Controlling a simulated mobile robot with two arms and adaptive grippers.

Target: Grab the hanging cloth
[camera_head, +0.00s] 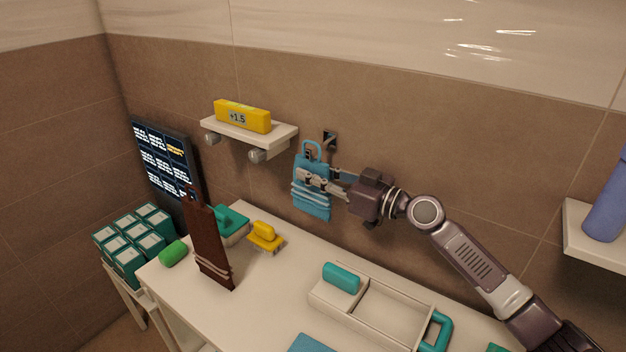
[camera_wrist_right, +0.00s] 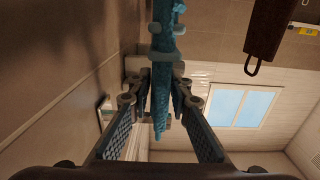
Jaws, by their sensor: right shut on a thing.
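A blue cloth (camera_head: 312,204) with pale bands and a loop at its top hangs upright by the back wall. My right gripper (camera_head: 310,178) reaches it from the right and is shut on its upper part. In the right wrist view the cloth (camera_wrist_right: 162,75) shows edge-on between the two fingers (camera_wrist_right: 162,98). A dark wall hook (camera_head: 330,137) shows just right of the loop; I cannot tell whether the loop still touches a hook. A dark brown cloth (camera_head: 208,248) with a loop stands out over the table's left part; its support is unclear. My left gripper is not in view.
A small shelf (camera_head: 272,136) with a yellow box (camera_head: 241,116) is left of the blue cloth. The white table (camera_head: 262,285) below holds a divided tray (camera_head: 392,320), brushes and a green roll (camera_head: 173,253). A right shelf (camera_head: 580,225) holds a blue bottle (camera_head: 608,200).

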